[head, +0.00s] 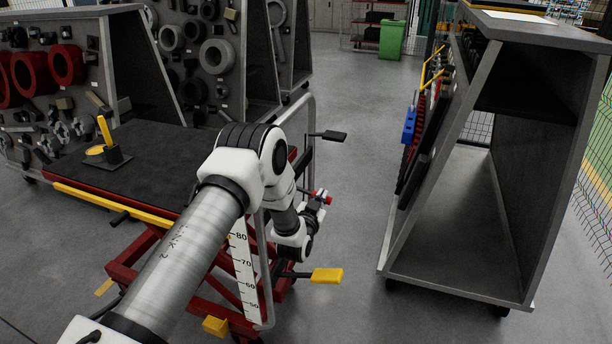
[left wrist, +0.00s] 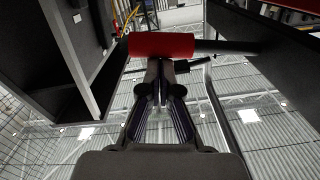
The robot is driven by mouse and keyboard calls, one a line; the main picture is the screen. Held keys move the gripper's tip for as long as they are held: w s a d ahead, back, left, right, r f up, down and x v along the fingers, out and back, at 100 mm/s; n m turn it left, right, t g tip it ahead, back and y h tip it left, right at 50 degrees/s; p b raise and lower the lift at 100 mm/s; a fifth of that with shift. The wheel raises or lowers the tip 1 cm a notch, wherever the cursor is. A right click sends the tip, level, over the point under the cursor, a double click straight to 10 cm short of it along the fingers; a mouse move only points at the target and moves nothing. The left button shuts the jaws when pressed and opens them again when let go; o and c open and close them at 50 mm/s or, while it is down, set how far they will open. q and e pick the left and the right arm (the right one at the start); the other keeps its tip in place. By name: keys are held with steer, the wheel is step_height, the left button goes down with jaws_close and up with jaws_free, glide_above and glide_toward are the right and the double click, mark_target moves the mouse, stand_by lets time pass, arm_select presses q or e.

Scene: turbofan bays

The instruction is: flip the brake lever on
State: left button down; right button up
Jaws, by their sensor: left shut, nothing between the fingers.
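A lever with a red grip (head: 328,200) sticks out from the side of the red cart, low on its right end. In the left wrist view the red grip (left wrist: 160,44) lies crosswise just beyond the fingertips, on a dark rod running right. My left gripper (head: 318,204) is at the red grip and partly covers it. It points upward, and the left wrist view shows its fingers (left wrist: 160,68) shut and empty below the grip. Whether they touch the grip I cannot tell. My right gripper is in neither view.
The cart's dark top (head: 150,165) carries a yellow-handled tool. A black-ended lever (head: 333,136) and a yellow pedal (head: 327,275) project from the same cart side. A grey rack (head: 447,262) stands to the right, with clear floor between.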

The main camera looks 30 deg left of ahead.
arm_select(q)
steer(key=f+m, duration=0.1)
steer(key=f+b, duration=0.1)
steer(key=f+m, duration=0.1)
steer(key=shift+s+a+f+m+b, duration=0.1)
steer(key=shift+a+f+m+b, duration=0.15)
steer(key=shift+f+m+b, duration=0.1)
steer(key=shift+s+f, duration=0.1)
steer(key=shift+f, duration=0.05)
stand_by(0.4)
